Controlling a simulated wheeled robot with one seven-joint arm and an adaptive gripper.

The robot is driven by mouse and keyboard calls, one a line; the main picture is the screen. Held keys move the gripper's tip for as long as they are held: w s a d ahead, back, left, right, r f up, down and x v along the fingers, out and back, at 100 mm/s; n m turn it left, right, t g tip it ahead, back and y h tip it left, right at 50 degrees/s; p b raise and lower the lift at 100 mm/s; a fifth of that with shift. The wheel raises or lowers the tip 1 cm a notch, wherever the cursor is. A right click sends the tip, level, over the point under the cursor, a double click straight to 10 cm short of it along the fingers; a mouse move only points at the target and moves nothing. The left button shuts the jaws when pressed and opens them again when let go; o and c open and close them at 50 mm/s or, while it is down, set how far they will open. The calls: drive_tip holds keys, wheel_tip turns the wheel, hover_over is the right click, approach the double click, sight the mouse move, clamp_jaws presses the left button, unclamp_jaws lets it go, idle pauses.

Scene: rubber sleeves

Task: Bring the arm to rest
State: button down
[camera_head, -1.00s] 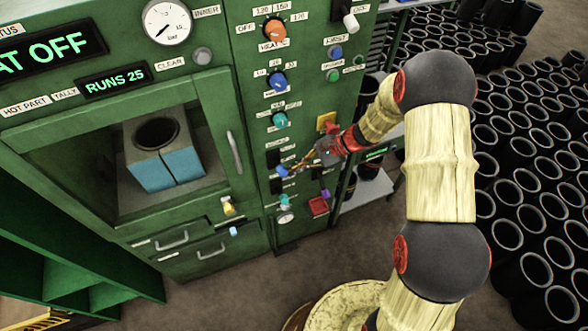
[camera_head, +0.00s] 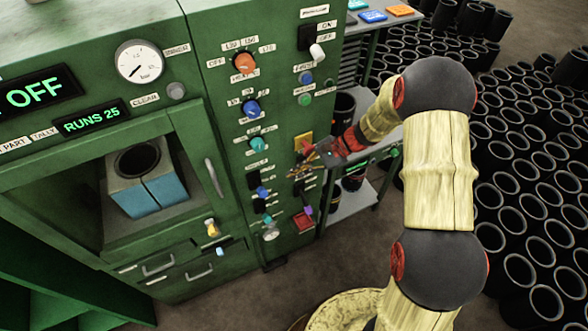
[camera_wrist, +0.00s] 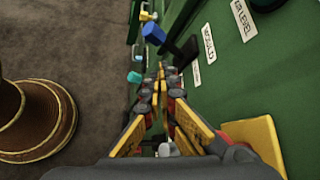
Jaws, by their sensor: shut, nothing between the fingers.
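My gripper (camera_head: 305,164) is in front of the right-hand control panel of the green machine (camera_head: 222,90), just below a yellow-backed switch. It also shows in the wrist view (camera_wrist: 160,78), with its fingers together and nothing held. A blue-tipped lever (camera_wrist: 153,33) sticks out of the panel just beyond the fingertips in the wrist view. A teal knob (camera_wrist: 134,77) shows left of the fingers. I cannot tell whether the fingers touch the panel.
The panel carries an orange knob (camera_head: 244,63), a blue knob (camera_head: 250,108) and a red button (camera_head: 302,221). A mould (camera_head: 142,182) sits in the open chamber. A shelved stand (camera_head: 350,205) is right of the machine. Many black sleeves (camera_head: 535,170) cover the right floor.

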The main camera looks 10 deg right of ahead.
drive_tip(key=s+d+n+g+h, duration=0.2)
drive_tip(key=s+d+n+h, duration=0.2)
drive_tip(key=s, duration=0.7)
drive_tip(key=s+d+r+n+t+h+b, duration=0.2)
drive_tip(key=s+r+n+t+h+b, duration=0.1)
drive_tip(key=s+r, duration=0.4)
drive_tip(key=s+d+r+n+t+h+b, duration=0.2)
drive_tip(key=s+r+n+t+h+b, duration=0.1)
drive_tip(key=s+r, duration=0.5)
wheel_tip(320, 180, up, 4)
drive_tip(key=n+t+b, duration=0.1)
drive_tip(key=n+b, duration=0.1)
drive_tip(key=b, duration=0.1)
drive_tip(key=shift+s+d+f+n+h, duration=0.15)
drive_tip(key=shift+s+f+n+h, duration=0.05)
drive_tip(key=shift+n+h, duration=0.1)
idle(0.6)
